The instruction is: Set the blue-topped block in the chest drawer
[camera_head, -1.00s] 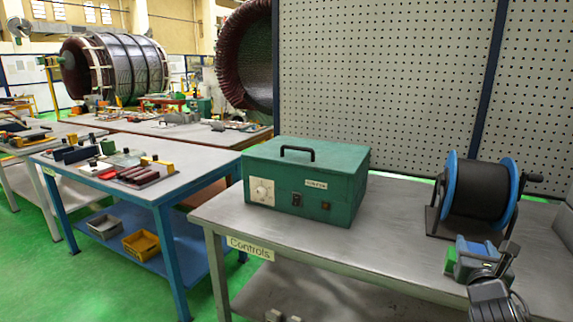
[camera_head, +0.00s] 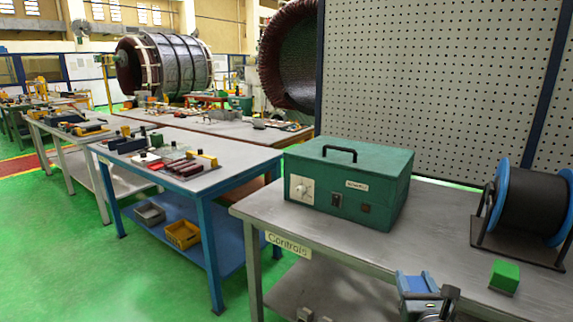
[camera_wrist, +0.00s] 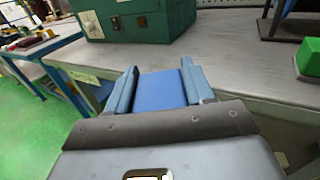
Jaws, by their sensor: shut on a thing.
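My gripper (camera_wrist: 160,72) is shut on the blue-topped block (camera_wrist: 163,90), whose flat blue top shows between the two blue-grey fingers in the wrist view. In the head view my gripper (camera_head: 417,281) is low and right of centre, at the front edge of the grey table. The underside of the block is hidden. I cannot make out a chest or an open drawer in either view.
On the grey table (camera_head: 300,228) stand a green control box (camera_head: 348,190), a small green block (camera_head: 505,277) right of my gripper, and a black spool with blue rims (camera_head: 532,208). A blue-legged table (camera_head: 235,172) with tools stands to the left. Green floor (camera_head: 60,240) is open at left.

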